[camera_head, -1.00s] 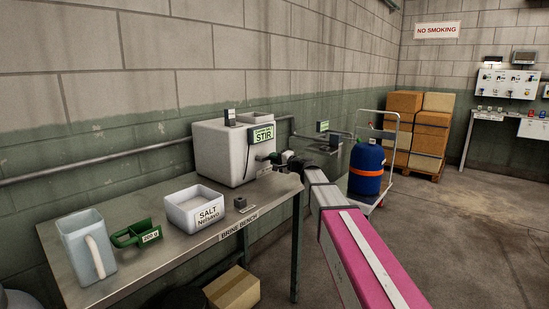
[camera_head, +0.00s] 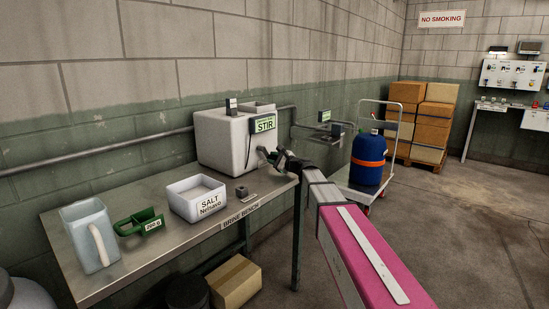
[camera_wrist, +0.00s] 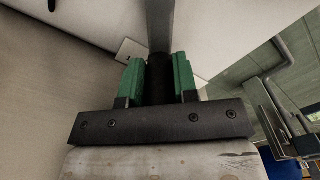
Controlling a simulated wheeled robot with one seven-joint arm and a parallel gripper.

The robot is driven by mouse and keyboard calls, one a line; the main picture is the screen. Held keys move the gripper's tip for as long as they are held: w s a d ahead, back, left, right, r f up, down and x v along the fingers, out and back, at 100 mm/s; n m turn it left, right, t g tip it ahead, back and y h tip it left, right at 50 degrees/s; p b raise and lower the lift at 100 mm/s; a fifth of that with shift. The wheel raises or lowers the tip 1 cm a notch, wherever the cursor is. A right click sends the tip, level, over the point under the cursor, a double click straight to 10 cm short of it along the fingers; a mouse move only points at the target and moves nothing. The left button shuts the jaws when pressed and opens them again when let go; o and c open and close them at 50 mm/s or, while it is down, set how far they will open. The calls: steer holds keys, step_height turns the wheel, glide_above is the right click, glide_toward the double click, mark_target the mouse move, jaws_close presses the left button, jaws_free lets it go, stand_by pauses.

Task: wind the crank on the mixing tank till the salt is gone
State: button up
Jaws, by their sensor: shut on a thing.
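My gripper (camera_head: 276,158) is at the tank's right-hand side, at the crank. In the wrist view, the green fingers of my gripper (camera_wrist: 160,82) are shut on a dark round crank handle (camera_wrist: 159,70), with a grey crank arm (camera_wrist: 160,22) running up from it. The inside of the tank and any salt in it are hidden. A white tray labelled SALT (camera_head: 197,198) sits on the bench.
A blue drum (camera_head: 367,160) on a trolley stands right of my arm. A cardboard box (camera_head: 235,283) lies below the bench.

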steer(key=shift+s+a+f+m, duration=0.15)
steer(key=shift+s+m, duration=0.05)
steer(key=shift+m, duration=0.35)
steer(key=shift+s+a+f+m, duration=0.1)
steer(key=shift+s+f+m, duration=0.05)
steer(key=shift+m, duration=0.4)
steer(key=o, duration=0.9)
steer(key=v, duration=1)
steer(key=shift+s+d, duration=0.3)
